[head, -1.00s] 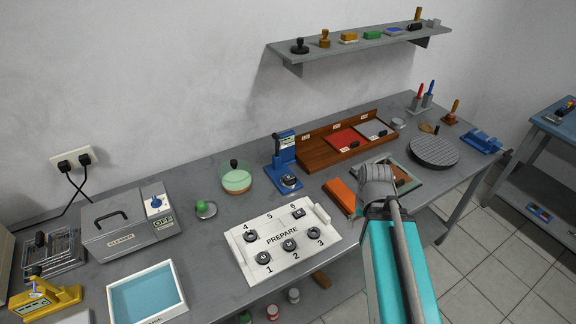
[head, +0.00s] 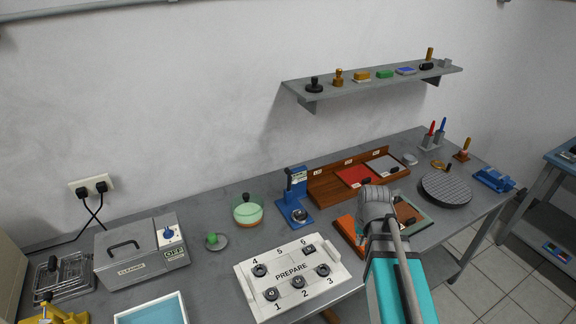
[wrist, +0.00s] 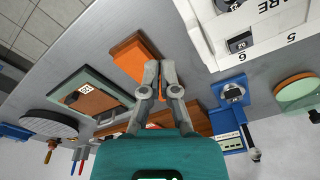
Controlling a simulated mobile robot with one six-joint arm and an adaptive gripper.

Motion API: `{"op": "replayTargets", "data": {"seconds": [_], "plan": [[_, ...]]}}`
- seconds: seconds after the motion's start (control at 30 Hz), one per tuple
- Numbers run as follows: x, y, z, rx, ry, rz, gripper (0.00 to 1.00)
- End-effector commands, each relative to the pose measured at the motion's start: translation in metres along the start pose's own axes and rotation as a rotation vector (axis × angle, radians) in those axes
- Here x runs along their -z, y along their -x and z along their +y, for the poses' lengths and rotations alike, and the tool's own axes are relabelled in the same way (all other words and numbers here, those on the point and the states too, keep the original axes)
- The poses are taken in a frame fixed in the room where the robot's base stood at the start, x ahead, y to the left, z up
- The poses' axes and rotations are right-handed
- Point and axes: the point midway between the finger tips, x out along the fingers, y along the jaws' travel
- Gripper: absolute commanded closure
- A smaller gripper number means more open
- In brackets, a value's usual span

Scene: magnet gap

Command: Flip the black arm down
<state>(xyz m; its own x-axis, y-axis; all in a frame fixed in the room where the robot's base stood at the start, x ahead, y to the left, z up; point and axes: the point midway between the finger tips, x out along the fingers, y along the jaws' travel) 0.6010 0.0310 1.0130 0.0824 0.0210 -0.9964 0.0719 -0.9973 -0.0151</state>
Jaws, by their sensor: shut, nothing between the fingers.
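I cannot single out the black arm for sure. In the head view my own arm hides the fingers.
A white PREPARE tray (head: 290,271) lies mid-bench. A blue stand (head: 296,188), a wooden tray (head: 325,187) and a green-rimmed board (head: 424,222) surround my arm. A grey cleaner box (head: 128,262) stands left. A wall shelf (head: 375,84) is above.

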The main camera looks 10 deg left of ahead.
Motion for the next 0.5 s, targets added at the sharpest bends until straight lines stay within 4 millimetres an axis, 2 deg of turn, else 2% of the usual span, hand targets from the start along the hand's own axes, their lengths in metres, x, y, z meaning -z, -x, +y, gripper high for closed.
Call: {"op": "replayTargets", "data": {"seconds": [0.03,0.27,0.5], "plan": [[0.026,0.010,-0.009,0.005,0.020,0.021,1.00],[0.124,0.037,-0.062,0.037,0.123,0.144,1.00],[0.222,0.068,-0.135,0.076,0.229,0.279,1.00]]}}
